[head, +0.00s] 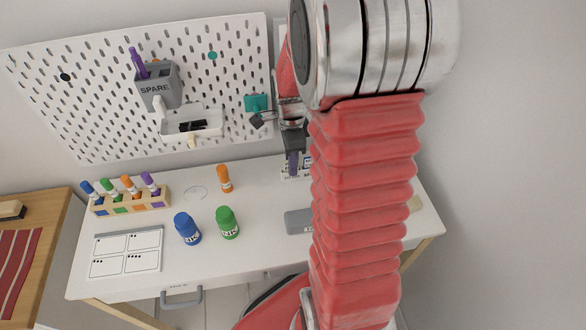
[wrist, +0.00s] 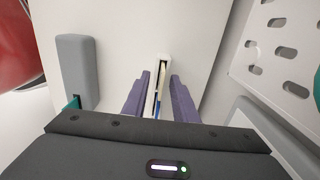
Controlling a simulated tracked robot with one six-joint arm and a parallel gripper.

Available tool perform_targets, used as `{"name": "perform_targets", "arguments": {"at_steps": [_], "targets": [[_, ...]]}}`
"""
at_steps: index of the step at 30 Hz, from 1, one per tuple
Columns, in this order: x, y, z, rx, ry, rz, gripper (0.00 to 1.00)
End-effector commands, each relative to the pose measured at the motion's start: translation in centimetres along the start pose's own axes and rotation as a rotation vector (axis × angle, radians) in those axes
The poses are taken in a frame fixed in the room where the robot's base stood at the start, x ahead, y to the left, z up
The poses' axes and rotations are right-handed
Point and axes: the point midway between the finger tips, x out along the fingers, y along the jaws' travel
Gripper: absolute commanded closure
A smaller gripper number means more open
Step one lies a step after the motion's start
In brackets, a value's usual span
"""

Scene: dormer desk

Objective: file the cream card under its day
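My gripper (wrist: 160,78) has two purple fingers, which stand apart with a gap between them. It shows only partly in the head view (head: 293,165), over the back of the desk beside my arm. A narrow white holder (wrist: 153,98) lies below and between the fingers in the wrist view, with thin cream and blue edges inside it. In the head view a labelled white holder (head: 287,176) stands below the gripper, mostly hidden. I cannot tell whether the cream edge is the cream card. A small cream piece (head: 415,203) shows at the desk's right, partly behind my arm.
A pegboard (head: 100,90) with a SPARE cup (head: 157,88) stands behind.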

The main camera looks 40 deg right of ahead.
Motion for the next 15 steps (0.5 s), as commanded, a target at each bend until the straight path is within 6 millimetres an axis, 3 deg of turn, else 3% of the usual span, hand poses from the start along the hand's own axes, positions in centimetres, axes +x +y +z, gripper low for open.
{"name": "perform_targets", "arguments": {"at_steps": [4, 15], "targets": [[-0.01, 0.00, 0.01, 0.000, 0.000, 0.000, 0.74], [-0.01, 0.00, 0.03, -0.001, 0.000, 0.000, 1.00]]}}
